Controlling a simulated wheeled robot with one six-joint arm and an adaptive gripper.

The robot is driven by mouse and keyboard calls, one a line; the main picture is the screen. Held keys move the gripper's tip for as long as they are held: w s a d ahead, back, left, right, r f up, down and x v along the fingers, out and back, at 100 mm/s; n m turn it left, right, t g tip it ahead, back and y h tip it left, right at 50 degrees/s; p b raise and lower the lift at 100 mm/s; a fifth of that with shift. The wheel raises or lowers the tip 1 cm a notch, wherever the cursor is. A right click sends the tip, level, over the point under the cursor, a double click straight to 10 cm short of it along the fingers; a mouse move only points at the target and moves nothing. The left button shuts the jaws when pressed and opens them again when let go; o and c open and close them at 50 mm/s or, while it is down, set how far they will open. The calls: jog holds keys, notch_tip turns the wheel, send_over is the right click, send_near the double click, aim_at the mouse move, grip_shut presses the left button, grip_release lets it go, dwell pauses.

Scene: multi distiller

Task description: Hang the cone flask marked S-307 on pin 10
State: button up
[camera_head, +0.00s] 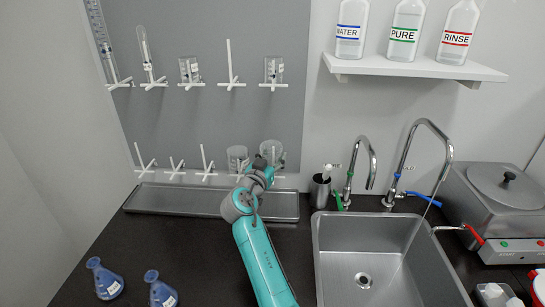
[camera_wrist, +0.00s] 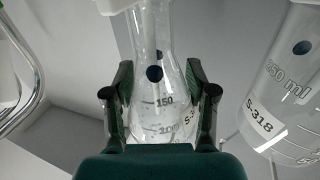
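A clear cone flask (camera_wrist: 158,98) fills the middle of the wrist view, with a blue dot, 100 and 150 marks and a label cut off after "S-3". Its full number is hidden. My gripper (camera_wrist: 159,76) has one finger on each side of it, and the pads appear to touch the glass. A white rod shows within its neck. In the head view the flask (camera_head: 271,149) is at the right end of the lower pin row, and my gripper (camera_head: 266,163) is just below it. Pin numbers are not readable.
A beaker marked S-318 (camera_wrist: 282,110) hangs close beside the flask. Other glassware hangs on the upper row; several pins are empty. A drip tray (camera_head: 170,200) lies below. A dark cup (camera_head: 320,192), taps and sink (camera_head: 335,280) are right. Two blue flasks (camera_head: 105,280) stand front left.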

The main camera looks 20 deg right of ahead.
jog(key=s+f, duration=0.1)
jog(key=f, duration=0.1)
jog(key=shift+s+a+f, duration=0.15)
jog(key=shift+s+f, duration=0.15)
jog(key=shift+s, duration=0.05)
jog(key=shift+s+a+r, duration=0.4)
jog(key=shift+s+a, duration=0.35)
jog(key=shift+s, duration=0.05)
jog(key=shift+s+a+r, duration=0.35)
jog(key=shift+s+a, duration=0.4)
jog(key=shift+s, duration=0.05)
jog(key=shift+s+a+r, duration=0.4)
jog(key=shift+s+a, duration=0.35)
jog(key=shift+s, duration=0.05)
jog(key=s+a+r, duration=0.2)
jog(key=s+r, duration=0.3)
jog(key=s, duration=0.3)
jog(key=s+a+r, duration=0.3)
jog(key=s+r, duration=0.2)
jog(key=s, duration=0.3)
jog(key=shift+a, duration=0.1)
